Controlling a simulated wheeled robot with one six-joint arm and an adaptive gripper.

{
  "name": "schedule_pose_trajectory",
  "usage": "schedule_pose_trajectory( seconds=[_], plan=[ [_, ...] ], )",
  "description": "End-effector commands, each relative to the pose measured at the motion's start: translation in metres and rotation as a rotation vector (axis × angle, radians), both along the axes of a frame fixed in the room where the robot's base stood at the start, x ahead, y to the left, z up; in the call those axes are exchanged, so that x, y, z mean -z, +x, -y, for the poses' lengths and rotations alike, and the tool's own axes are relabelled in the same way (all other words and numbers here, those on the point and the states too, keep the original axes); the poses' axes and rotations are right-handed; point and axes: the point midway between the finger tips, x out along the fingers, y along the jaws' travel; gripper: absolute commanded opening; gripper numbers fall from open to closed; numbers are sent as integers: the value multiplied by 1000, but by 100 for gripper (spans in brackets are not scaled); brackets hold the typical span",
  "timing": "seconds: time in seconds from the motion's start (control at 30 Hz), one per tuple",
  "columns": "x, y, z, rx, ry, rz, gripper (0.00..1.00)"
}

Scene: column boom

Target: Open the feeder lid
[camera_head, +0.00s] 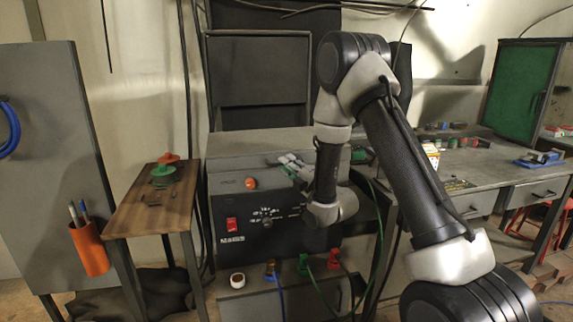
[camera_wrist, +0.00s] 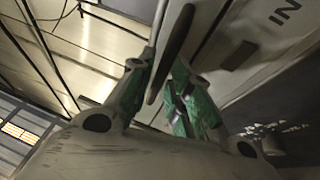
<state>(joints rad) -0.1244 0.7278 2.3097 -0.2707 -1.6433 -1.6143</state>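The feeder is a grey and black box (camera_head: 285,248) at the middle of the head view, with a red switch and an orange knob on its front. Its grey lid (camera_head: 245,143) lies flat on top and looks shut. My gripper (camera_head: 281,163) is at the upper front of the feeder, by the lid's front edge, partly hidden by my own wrist. In the wrist view, its green-padded fingers (camera_wrist: 160,82) stand apart on either side of a thin dark bar (camera_wrist: 176,42), which looks like a handle. Contact between pads and bar cannot be made out.
A wooden side table (camera_head: 150,205) with a green item and an orange item stands at left. A grey workbench (camera_head: 480,165) with small objects is at right. A green cable (camera_head: 376,245) hangs beside the feeder. A dark panel (camera_head: 258,70) rises behind the lid.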

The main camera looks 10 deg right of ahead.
Motion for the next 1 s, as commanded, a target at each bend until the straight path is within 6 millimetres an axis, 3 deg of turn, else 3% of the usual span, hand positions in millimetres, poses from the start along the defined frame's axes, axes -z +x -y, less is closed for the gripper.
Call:
schedule_pose_trajectory(
  seconds=[0.13,0.4,0.5,0.53,0.83,1.0],
  plan=[
    [-2,10,-5,-1,1,0,19],
    [-2,12,-5,0,1,-2,19],
    [-2,12,-5,0,1,-2,1],
    [-2,12,-5,0,1,-2,0],
    [-4,12,-5,0,2,-6,0],
    [-18,13,-5,0,2,-35,0]
  ],
)
